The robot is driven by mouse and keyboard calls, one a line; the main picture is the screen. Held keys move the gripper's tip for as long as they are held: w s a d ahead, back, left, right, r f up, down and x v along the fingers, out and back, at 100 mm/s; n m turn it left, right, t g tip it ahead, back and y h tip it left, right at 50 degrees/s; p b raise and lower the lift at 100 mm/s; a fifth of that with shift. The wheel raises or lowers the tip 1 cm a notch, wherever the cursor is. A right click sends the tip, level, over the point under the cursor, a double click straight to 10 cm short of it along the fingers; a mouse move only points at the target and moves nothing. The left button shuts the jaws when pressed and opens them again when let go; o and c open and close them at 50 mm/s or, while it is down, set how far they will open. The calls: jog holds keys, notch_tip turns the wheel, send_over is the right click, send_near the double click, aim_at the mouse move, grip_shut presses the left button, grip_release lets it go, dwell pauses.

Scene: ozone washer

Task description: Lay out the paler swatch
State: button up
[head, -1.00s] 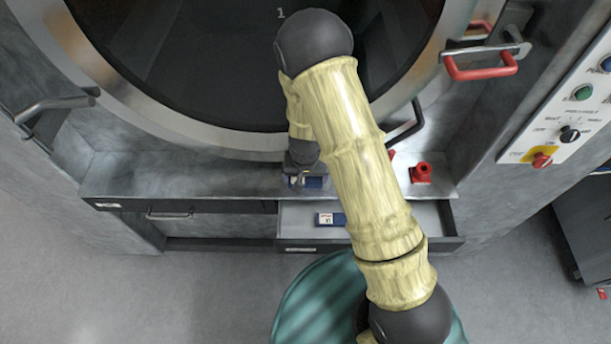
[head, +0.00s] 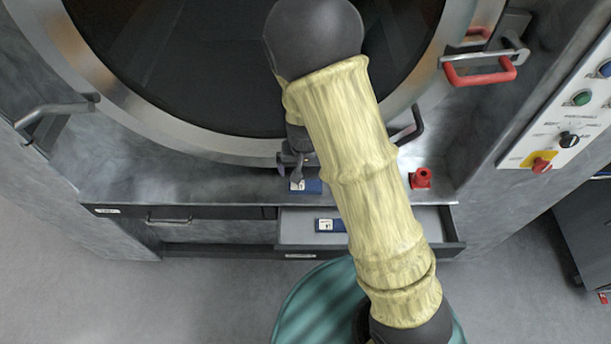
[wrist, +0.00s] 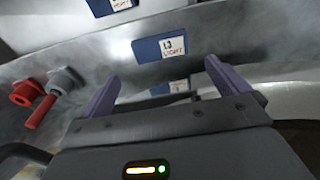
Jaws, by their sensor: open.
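A blue swatch (head: 312,187) with a white label lies on the metal ledge in front of the round door. In the wrist view this swatch (wrist: 148,50) lies flat, and its label reads "13 LIGHT". A second blue swatch (head: 325,225) with a white label lies in the open drawer (head: 390,222). It also shows at the top edge of the wrist view (wrist: 100,7), partly cut off. My gripper (head: 292,172) is open and empty, just behind the ledge swatch and apart from it. Its two purple fingers (wrist: 162,68) show apart in the wrist view.
A red fitting (head: 421,178) stands on the ledge to the right. A red door handle (head: 480,70) and a control panel (head: 570,120) are further right. A blue labelled patch (wrist: 170,87), perhaps a reflection, shows between my fingers. The ledge's left part is clear.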

jog(key=shift+s+r, duration=0.2)
jog(key=shift+r, duration=1.55)
jog(key=shift+d, duration=0.1)
jog(key=s+d+r+t, duration=0.1)
jog(key=s+d+r, duration=1)
jog(key=d, duration=0.2)
jog(key=shift+d, duration=0.25)
jog(key=shift+f, duration=0.1)
